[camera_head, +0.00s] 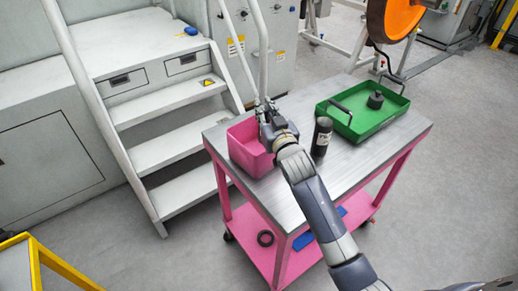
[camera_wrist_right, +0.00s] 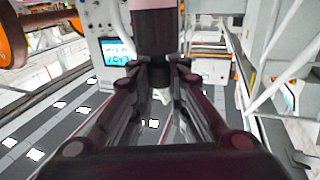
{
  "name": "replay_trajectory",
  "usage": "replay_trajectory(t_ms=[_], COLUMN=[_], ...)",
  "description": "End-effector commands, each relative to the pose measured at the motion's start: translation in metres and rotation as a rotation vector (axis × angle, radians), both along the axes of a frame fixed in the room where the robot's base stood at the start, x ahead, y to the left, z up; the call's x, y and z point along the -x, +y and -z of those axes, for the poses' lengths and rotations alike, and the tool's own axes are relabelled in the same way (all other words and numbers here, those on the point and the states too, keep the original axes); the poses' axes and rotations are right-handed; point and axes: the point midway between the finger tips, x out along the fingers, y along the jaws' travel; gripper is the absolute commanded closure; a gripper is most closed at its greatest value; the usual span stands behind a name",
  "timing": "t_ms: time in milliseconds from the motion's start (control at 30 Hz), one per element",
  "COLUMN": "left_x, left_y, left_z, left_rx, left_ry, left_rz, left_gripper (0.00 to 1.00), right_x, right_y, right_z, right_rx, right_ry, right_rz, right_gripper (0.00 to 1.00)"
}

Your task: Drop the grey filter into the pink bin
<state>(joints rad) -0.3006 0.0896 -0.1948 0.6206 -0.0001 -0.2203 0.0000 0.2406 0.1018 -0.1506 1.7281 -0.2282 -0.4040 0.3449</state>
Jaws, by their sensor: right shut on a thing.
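The pink bin (camera_head: 243,151) stands on the left end of the cart top. My right gripper (camera_head: 265,108) is at the bin's far right part, above or at its rim; I cannot tell the exact height. In the right wrist view its fingers (camera_wrist_right: 160,80) are shut on a dark cylinder (camera_wrist_right: 155,40), which I take to be the grey filter. In the head view the gripper mostly hides that held thing. My left gripper is not in view.
A dark labelled canister (camera_head: 321,137) stands upright on the cart top (camera_head: 278,203), right of my forearm. A green tray (camera_head: 372,123) with a dark round part (camera_head: 376,99) is at the right. Steps (camera_head: 175,145) with handrails rise at the left.

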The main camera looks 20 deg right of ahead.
Motion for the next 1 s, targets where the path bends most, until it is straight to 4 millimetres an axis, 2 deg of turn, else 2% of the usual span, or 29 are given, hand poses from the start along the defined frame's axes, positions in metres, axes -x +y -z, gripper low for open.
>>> replay_trajectory(t_ms=[67,100,167,200,433,633,767,1000], left_x=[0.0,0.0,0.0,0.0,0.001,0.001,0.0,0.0], left_y=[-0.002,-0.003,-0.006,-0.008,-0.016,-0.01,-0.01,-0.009], left_z=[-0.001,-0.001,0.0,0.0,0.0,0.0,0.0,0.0], left_rx=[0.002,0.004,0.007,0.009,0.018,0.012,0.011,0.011], left_ry=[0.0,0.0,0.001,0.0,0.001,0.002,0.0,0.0], left_rz=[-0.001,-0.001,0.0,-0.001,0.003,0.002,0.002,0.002], left_gripper=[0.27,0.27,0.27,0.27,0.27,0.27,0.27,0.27], right_x=[0.0,0.0,0.0,0.0,0.0,0.007,0.026,0.076], right_y=[0.0,0.0,0.0,0.0,0.0,0.0,-0.001,-0.003], right_z=[-0.001,-0.001,-0.001,-0.001,-0.001,0.0,0.001,0.001], right_rx=[0.0,0.0,0.0,0.0,0.0,0.0,0.0,-0.001], right_ry=[-0.001,-0.001,-0.001,-0.001,0.0,0.0,0.001,0.002], right_rz=[0.0,0.0,0.0,0.0,0.0,0.0,0.0,0.0], right_gripper=[1.0,0.78,0.65,0.62,0.62,0.62,0.62,0.62])
